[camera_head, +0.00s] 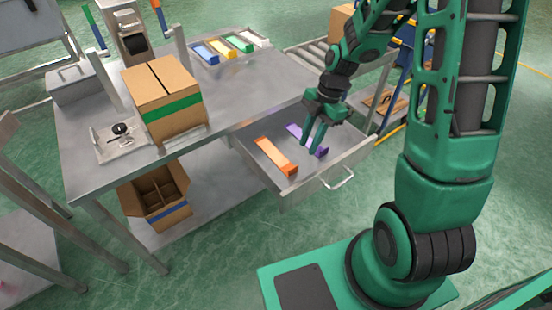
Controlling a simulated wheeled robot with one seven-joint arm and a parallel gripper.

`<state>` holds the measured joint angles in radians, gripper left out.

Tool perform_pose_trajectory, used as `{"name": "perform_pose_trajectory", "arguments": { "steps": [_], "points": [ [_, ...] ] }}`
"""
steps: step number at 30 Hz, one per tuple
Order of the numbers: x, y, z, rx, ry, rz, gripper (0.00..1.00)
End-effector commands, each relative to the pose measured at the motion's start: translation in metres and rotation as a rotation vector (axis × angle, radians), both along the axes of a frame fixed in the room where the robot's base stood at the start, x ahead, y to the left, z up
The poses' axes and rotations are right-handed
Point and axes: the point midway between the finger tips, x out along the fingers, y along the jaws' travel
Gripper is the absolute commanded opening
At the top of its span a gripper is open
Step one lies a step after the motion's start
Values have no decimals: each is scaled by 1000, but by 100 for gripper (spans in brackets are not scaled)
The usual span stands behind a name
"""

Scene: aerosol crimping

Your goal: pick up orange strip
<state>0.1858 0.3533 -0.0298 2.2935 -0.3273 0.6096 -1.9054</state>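The orange strip (274,157) lies in the open drawer (287,188) under the metal table, on the left side of the drawer floor. A purple strip (304,139) lies beside it to the right, partly hidden by my gripper. My gripper (312,148) points down over the drawer, at the purple strip in the picture and to the right of the orange strip. Its two green fingers are apart, with no held thing visible between them. I cannot tell how high the fingertips are above the drawer floor.
A cardboard box with a green band (163,95) stands on the metal table (95,170). Blue, yellow, green and white strips lie in a tray (231,53) at the back. An open divided carton (153,195) sits below. The drawer walls surround the strips.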

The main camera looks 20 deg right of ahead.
Motion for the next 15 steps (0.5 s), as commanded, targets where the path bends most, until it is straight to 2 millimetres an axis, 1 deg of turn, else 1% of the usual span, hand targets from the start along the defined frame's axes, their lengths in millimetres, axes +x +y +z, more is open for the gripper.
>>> {"name": "perform_pose_trajectory", "arguments": {
  "steps": [9,12,15],
  "points": [
    [-3,15,-40,9,-2,26,26],
    [-3,18,-50,8,-3,24,26],
    [-3,19,-55,8,-5,23,26]
  ]
}}
